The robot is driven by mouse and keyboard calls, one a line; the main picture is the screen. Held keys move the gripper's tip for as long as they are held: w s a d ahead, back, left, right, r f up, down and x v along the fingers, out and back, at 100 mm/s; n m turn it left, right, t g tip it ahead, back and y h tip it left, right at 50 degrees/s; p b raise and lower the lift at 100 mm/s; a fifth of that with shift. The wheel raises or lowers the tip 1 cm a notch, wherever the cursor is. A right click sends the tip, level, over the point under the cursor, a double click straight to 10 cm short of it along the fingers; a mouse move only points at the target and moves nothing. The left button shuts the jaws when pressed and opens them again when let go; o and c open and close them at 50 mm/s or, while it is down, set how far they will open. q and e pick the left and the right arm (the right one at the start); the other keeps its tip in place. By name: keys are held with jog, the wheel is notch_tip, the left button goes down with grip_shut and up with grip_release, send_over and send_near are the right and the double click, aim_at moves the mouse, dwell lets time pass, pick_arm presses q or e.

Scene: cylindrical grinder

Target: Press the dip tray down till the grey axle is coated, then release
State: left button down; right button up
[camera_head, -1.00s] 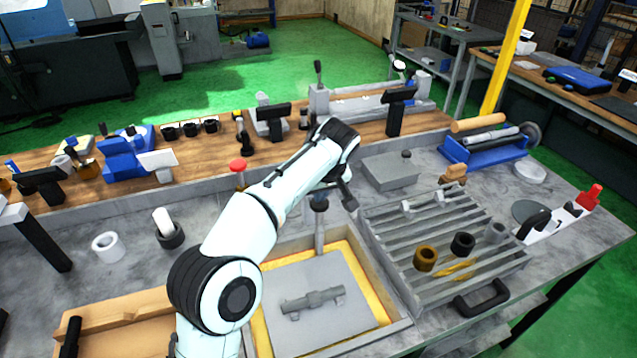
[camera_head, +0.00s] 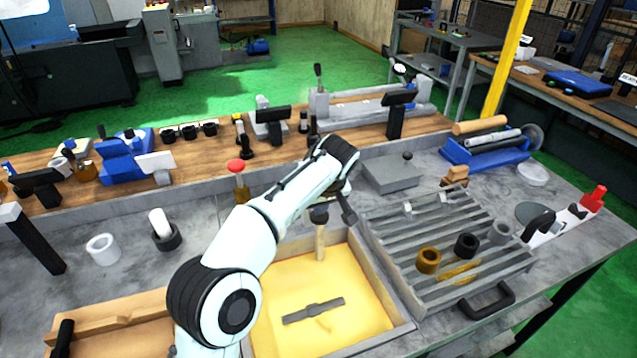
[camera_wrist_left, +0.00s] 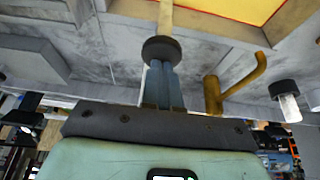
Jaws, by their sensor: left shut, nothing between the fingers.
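The dip tray sits under yellow liquid in the dip basin (camera_head: 398,318), so its grey plate is hidden in the head view. The grey axle (camera_head: 313,311) shows as a dark bar at the liquid's surface, mostly covered. The tray's upright post (camera_head: 320,242) looks yellowish and carries a dark round knob (camera_head: 319,215), also seen in the wrist view (camera_wrist_left: 163,50). My left gripper (camera_wrist_left: 162,68) is shut and empty, its blue fingertips against the knob's top. In the head view my left wrist hides the fingers. My right gripper is not in view.
A slatted rack (camera_head: 400,268) with several rings stands right of the basin. A wooden tray (camera_head: 125,312) lies at front left.

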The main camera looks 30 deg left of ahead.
pick_arm(q)
jog(key=shift+d+f+b, duration=0.1)
jog(key=shift+f+b, duration=0.65)
jog(key=shift+f, duration=0.65)
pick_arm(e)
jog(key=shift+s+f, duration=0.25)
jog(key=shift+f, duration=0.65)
pick_arm(q)
jog(key=shift+r, duration=0.15)
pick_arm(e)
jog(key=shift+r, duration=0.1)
pick_arm(q)
jog(key=shift+r+p, duration=1.9)
jog(key=shift+r, duration=0.45)
notch_tip(320, 180, up, 15)
jog(key=p, duration=0.8)
jog(key=shift+r, duration=0.15)
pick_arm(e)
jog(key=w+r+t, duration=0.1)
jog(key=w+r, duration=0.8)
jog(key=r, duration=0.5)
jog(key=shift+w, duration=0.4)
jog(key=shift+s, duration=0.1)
